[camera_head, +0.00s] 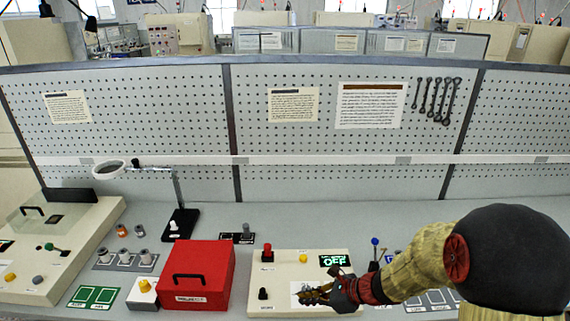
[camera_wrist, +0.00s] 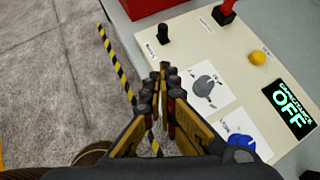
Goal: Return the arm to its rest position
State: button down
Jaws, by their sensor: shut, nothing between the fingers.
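My gripper (camera_head: 318,294) is at the end of my arm, which reaches in from the right over the front part of the bench in the head view. In the wrist view my gripper (camera_wrist: 160,82) has its fingers together with nothing between them. It is above the front edge of a cream control panel (camera_head: 283,282). The panel also shows in the wrist view (camera_wrist: 225,60), with a grey dial (camera_wrist: 207,84), a blue knob (camera_wrist: 240,140), a yellow button (camera_wrist: 258,57) and a display (camera_wrist: 288,108) reading OFF. The gripper hides part of the panel in the head view.
A red box (camera_head: 199,268) with a black handle stands left of the panel. A magnifier stand (camera_head: 180,222) is behind it. A larger cream unit (camera_head: 60,250) is at far left. A perforated board (camera_head: 300,140) closes the back. Floor (camera_wrist: 50,80) with a striped line lies beyond the bench edge.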

jog(key=s+d+r+n+g+h, duration=0.1)
jog(key=s+n+g, duration=0.1)
jog(key=s+n, duration=0.45)
jog(key=s+d+r+n+g+h, duration=0.1)
jog(key=s+r+n+g, duration=0.1)
jog(key=s+n, duration=0.45)
jog(key=s+d+r+n+t+h+b, duration=0.1)
jog(key=s+d+r+n+h, duration=0.1)
jog(key=r, duration=0.3)
jog(key=s+d+r+n+t+h+b, duration=0.1)
jog(key=s+d+r+n+t+h, duration=0.1)
jog(key=s+r+n, duration=0.3)
jog(key=s+d+r+n+t+h+b, duration=0.1)
jog(key=s+d+r+n+t+h, duration=0.1)
jog(key=r, duration=0.4)
jog(key=shift+s+d+n, duration=0.7)
jog(key=shift+d, duration=0.55)
